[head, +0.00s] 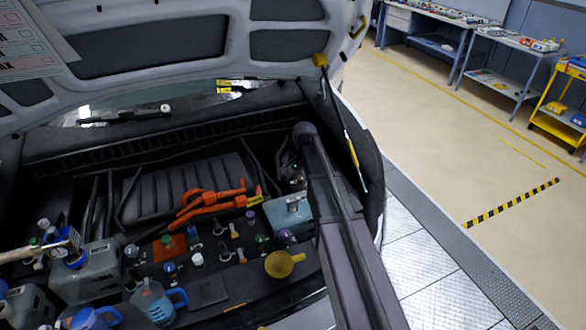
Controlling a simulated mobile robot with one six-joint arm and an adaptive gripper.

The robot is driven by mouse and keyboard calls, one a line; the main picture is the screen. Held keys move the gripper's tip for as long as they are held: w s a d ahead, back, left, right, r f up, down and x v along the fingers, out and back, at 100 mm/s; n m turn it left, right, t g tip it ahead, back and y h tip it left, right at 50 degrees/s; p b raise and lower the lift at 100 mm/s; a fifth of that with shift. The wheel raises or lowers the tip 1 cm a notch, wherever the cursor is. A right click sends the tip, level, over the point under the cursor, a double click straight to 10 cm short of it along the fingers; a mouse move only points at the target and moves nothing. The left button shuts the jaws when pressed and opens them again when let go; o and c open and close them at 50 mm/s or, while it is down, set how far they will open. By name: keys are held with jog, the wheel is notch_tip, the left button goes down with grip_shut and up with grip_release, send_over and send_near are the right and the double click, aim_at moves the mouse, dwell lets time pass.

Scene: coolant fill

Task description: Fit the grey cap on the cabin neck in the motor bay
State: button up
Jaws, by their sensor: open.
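In the head view, a row of small necks and caps runs across the front of the motor bay (207,291). A greyish cap (131,251) stands at the left of the row and a pale cap (198,260) nearer its middle. I cannot tell for sure which is the grey cap or which neck is the cabin neck. My dark arm link crosses the right side of the bay and hides part of it. I cannot make out my gripper or its fingertips.
A yellow funnel (279,264) sits at the bay's front. Orange cables (212,202) lie behind the caps, beside a grey-blue tank (289,214). Grey jugs (88,277) and a blue-handled pitcher (156,301) crowd the left. The raised hood (240,62) overhangs, with a strut (343,125) at right.

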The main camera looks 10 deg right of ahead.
aim_at(293, 199)
notch_tip(293, 199, up, 3)
jog(key=n+h+p, duration=0.1)
jog(key=n, duration=0.4)
jog(key=n+h+p, duration=0.1)
jog(key=n+p, duration=0.1)
jog(key=n, duration=0.3)
jog(key=shift+r, duration=0.15)
notch_tip(293, 199, down, 14)
jog(key=b, duration=1.3)
jog(key=shift+b, duration=0.35)
jog(key=shift+r, duration=0.1)
jog(key=c, duration=0.9)
jog(key=o, duration=0.3)
jog(key=shift+c, duration=1.1)
